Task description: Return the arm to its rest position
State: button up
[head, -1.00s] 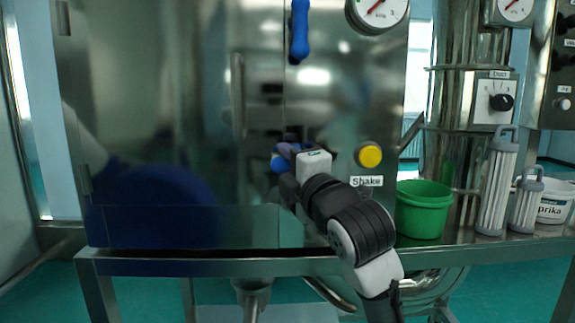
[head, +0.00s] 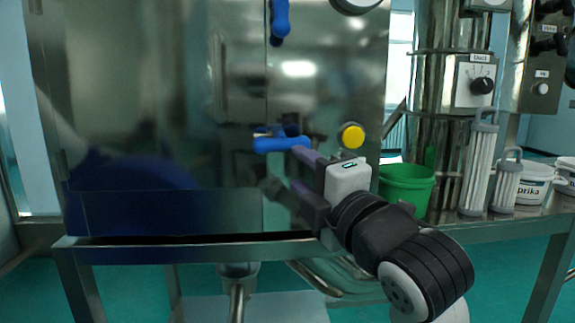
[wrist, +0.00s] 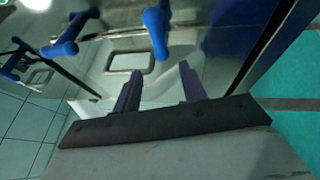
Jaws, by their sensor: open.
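My gripper (head: 294,168) is in front of the steel cabinet door, with its two purple fingers apart and nothing between them. It also shows in the wrist view (wrist: 160,74). The upper finger's tip overlaps the right end of the blue door handle (head: 280,143) in the head view; I cannot tell whether they touch. In the wrist view a blue handle (wrist: 157,28) lies just beyond the spread fingertips. My arm reaches in from the lower right of the head view.
The steel cabinet (head: 150,110) stands on a metal table (head: 190,248). A yellow button (head: 351,136) is close above my gripper. A green bucket (head: 407,188) and two ribbed cylinders (head: 478,165) stand on the right, with white tubs (head: 540,185) behind. A second blue handle (head: 280,20) is above.

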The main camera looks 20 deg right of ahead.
jog(key=shift+v, duration=0.95)
